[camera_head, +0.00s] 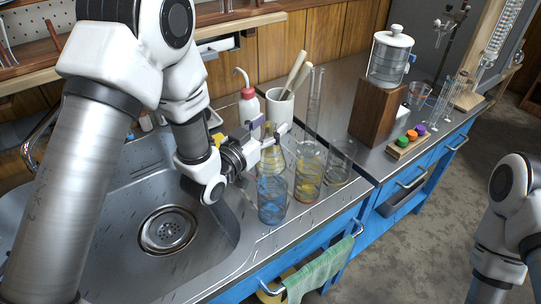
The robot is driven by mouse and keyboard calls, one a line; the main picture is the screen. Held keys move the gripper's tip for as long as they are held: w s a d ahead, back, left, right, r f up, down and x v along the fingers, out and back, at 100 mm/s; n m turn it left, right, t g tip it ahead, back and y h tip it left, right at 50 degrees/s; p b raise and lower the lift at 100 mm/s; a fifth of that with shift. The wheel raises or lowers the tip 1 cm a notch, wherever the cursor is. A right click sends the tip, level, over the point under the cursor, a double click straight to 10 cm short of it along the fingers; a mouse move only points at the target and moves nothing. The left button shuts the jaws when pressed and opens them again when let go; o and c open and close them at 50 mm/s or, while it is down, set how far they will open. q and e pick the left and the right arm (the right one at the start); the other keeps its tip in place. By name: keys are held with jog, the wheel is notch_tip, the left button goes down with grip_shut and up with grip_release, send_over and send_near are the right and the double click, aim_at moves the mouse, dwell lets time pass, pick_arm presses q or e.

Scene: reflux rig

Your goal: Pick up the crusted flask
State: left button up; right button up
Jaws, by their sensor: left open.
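A conical glass flask (271,162) with yellowish crust stands on the counter by the sink's right rim. It is partly hidden by my left gripper (272,136) and the glassware in front. My left gripper reaches in from the left at the height of the flask's neck, with its fingers apart. Whether the fingers touch the neck or straddle it, I cannot tell. Of my right arm, only links show at the right edge; its gripper is out of view.
A blue-stained beaker (272,200), a yellow-banded beaker (309,178) and a clear beaker (340,165) crowd in front and to the right. The sink (200,235) lies left.

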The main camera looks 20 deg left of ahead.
pick_arm(q)
jog(key=shift+w+d, duration=0.2)
jog(key=shift+w, duration=0.35)
grip_shut()
jog(key=shift+r, duration=0.1)
notch_tip(320, 180, up, 10)
jog(key=p, duration=0.1)
jog(key=shift+p, duration=0.35)
dwell(0.5)
